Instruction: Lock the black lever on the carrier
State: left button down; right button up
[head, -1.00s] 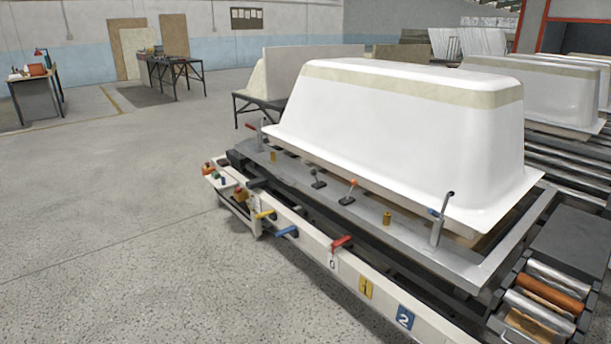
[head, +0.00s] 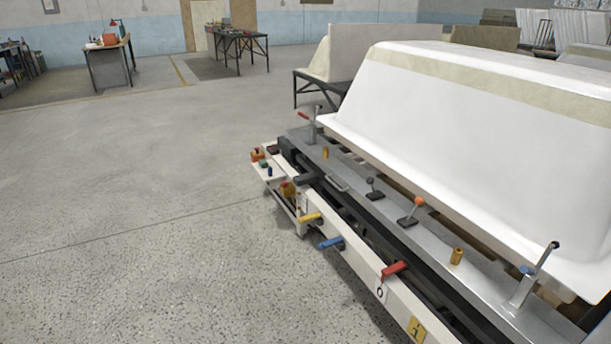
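The carrier (head: 352,192) is a long grey metal frame under an upturned white bathtub shell (head: 460,120). A small lever with a black knob (head: 371,184) stands on a dark base on the carrier's near rail, and its knob leans slightly left. A similar lever with an orange knob (head: 415,208) stands to its right and leans up to the right. A black horizontal handle (head: 305,180) sticks out at the front side, lower left. Neither of my grippers is in view.
Yellow (head: 311,217), blue (head: 331,243) and red (head: 396,268) handles line the white front beam (head: 350,255). Upright clamps stand at the rail's left (head: 313,125) and right (head: 535,275). The concrete floor (head: 150,220) on the left is clear.

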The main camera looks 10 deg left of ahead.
aim_at(369, 181)
jog(key=u, duration=0.05)
jog(key=i, duration=1.15)
jog(key=z, duration=0.75)
jog(key=i, duration=0.5)
jog(key=z, duration=0.35)
